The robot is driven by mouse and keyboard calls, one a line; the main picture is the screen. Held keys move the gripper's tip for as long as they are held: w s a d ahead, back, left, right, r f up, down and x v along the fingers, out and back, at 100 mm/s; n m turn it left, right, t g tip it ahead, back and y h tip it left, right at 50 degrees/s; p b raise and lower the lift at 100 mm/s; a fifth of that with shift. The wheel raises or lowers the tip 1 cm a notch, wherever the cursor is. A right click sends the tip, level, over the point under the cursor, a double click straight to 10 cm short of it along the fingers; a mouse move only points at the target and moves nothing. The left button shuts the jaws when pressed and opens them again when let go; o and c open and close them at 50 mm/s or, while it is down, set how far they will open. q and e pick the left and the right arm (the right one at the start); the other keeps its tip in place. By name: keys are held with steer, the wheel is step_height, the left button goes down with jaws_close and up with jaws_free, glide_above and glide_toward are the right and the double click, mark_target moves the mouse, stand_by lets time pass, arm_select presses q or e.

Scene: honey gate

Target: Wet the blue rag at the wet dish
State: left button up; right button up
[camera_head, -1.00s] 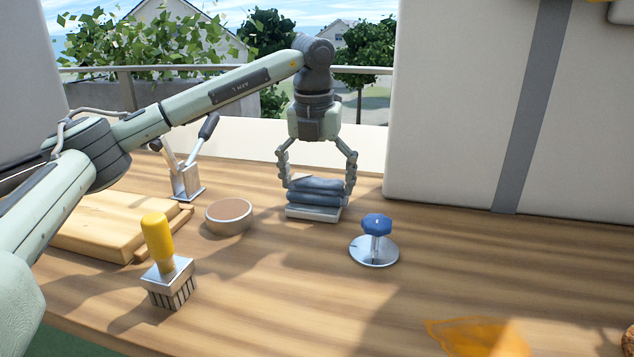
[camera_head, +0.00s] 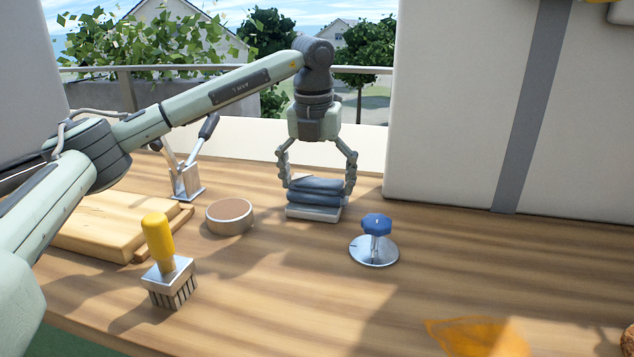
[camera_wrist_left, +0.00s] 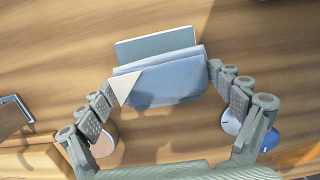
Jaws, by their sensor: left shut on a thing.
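The blue rag (camera_head: 318,184) is a folded, layered pad. My left gripper (camera_head: 318,189) points down with its fingers shut on the rag's two sides. The rag is right over a low, pale rectangular dish (camera_head: 313,214), which looks like the wet dish; whether they touch is hard to tell. In the left wrist view the rag (camera_wrist_left: 172,82) sits between the fingertips, with a pale triangular corner on its left. The dish's grey-blue top (camera_wrist_left: 155,43) shows beyond it, partly hidden by the rag. My right gripper is not in view.
A round brown-topped tin (camera_head: 229,216) stands left of the dish, and a blue knob on a metal disc (camera_head: 374,249) stands right. A yellow-handled brush (camera_head: 160,240), wooden boards (camera_head: 100,228) and a lever clamp (camera_head: 187,182) are further left. A large white block (camera_head: 460,110) stands behind right.

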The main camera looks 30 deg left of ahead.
mark_target(318, 179)
arm_select(q)
steer(key=shift+r+p, duration=0.9)
steer(key=shift+r, duration=0.2)
steer(key=shift+r+p, duration=0.55)
steer(key=shift+r, duration=1.8)
